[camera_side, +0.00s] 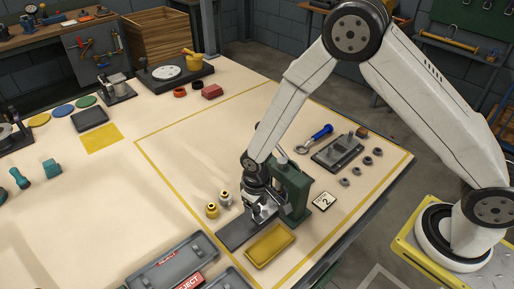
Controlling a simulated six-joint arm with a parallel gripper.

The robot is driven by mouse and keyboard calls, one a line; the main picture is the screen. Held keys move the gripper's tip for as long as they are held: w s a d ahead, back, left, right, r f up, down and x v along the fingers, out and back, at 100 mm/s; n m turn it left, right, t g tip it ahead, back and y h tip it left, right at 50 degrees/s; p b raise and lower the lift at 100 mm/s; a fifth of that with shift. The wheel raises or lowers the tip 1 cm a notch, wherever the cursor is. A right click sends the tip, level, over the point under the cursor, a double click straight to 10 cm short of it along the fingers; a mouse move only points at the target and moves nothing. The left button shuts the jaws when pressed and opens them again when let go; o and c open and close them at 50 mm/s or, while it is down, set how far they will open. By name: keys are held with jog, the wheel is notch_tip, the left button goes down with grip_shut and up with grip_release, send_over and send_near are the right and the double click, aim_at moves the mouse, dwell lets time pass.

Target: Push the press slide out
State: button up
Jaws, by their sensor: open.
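A small press with a dark green frame (294,186) stands upright at the front of the table, inside the yellow outline. A flat dark grey track (237,235) runs from it toward the lower left. My gripper (260,215) points down over this track, just left of the green frame. It is open. The gripper covers most of the press slide area, so I cannot make out the slide's exact position or whether the fingers touch it.
A yellow tray (269,246) lies close in front of the track. Two small brass-and-white fittings (218,205) stand left of it. A card marked 2 (324,201), several nuts and a grey fixture (338,151) are to the right. Grey bins (173,267) sit at the front left.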

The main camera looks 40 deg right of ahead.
jog(key=shift+f, duration=0.1)
jog(key=shift+c, duration=0.2)
grip_shut()
dwell(1.3)
